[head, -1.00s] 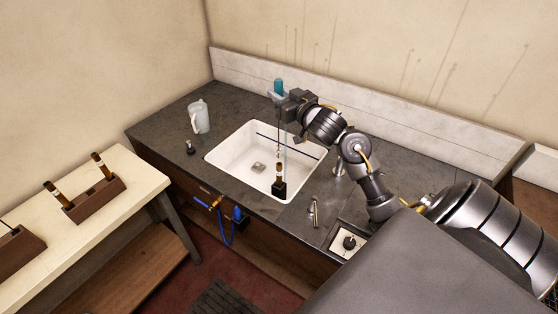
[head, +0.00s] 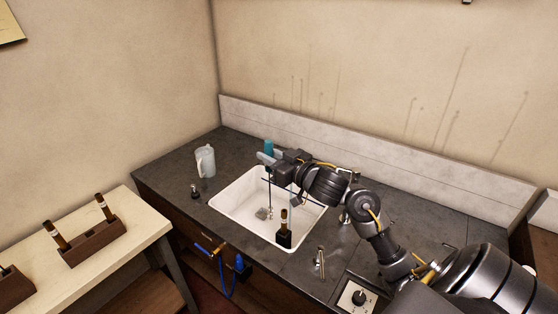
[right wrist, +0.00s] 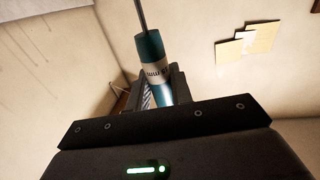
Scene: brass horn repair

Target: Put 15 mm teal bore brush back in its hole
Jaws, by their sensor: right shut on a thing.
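The teal bore brush (head: 269,146) is held upright in my right gripper (head: 267,158), above the white sink. Its teal handle stands above the jaws and a thin dark rod hangs down over the basin. In the right wrist view, the teal handle (right wrist: 152,50) sits between the jaws, with a white band that seems to read 15 mm upside down. A wooden rack (head: 92,243) on the pale bench at left holds two brown handles with white bands. Part of another wooden rack (head: 14,290) shows at the lower left. My left gripper is out of view.
A brown-and-black upright item (head: 284,229) stands at the sink's front. A metal tool (head: 320,263) lies at right.

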